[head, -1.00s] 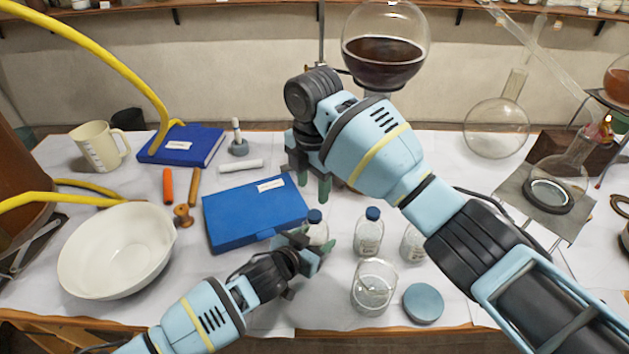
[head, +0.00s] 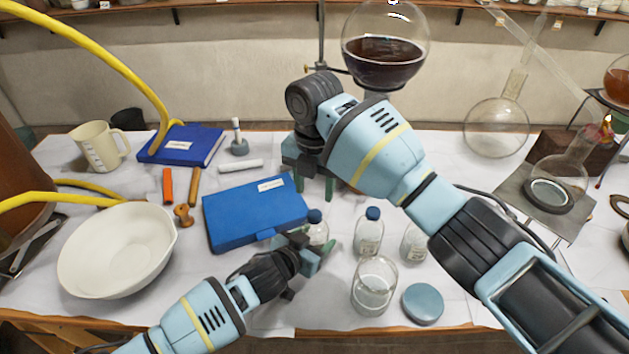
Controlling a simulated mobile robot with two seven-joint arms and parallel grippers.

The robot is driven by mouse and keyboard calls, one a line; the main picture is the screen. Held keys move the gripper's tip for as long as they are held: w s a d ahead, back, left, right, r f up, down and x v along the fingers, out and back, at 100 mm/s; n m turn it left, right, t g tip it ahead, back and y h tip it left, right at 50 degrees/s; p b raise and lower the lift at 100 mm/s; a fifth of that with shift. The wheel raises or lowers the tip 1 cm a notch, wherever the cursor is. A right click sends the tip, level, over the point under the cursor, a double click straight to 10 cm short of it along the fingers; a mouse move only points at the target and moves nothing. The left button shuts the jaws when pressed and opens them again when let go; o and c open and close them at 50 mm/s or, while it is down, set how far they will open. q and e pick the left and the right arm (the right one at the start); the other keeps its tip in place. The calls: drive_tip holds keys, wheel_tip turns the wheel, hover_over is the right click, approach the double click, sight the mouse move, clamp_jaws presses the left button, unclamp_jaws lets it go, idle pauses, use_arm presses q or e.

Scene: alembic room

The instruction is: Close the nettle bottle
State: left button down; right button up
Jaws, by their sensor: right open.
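A small clear bottle (head: 319,235) with a blue cap (head: 314,215) on its top stands upright near the front of the table. Its label is too hidden to read, so I cannot tell if it is the nettle one. My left gripper (head: 309,250) is at the bottle's lower part, its fingers seemingly shut around it. My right gripper (head: 315,186) is open and empty, fingers pointing down, just above and behind the cap in the picture. A second blue-capped bottle (head: 368,236) stands to the right. A third bottle (head: 413,243) is partly hidden by my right arm.
An open glass jar (head: 373,288) and a round blue-grey lid (head: 423,304) are at the front. A blue case (head: 254,214) lies left of the bottle, and a white bowl (head: 117,250) further left. A round flask of dark liquid (head: 385,55) is behind my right arm.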

sight(315, 214)
drive_tip(key=shift+f, duration=3.55)
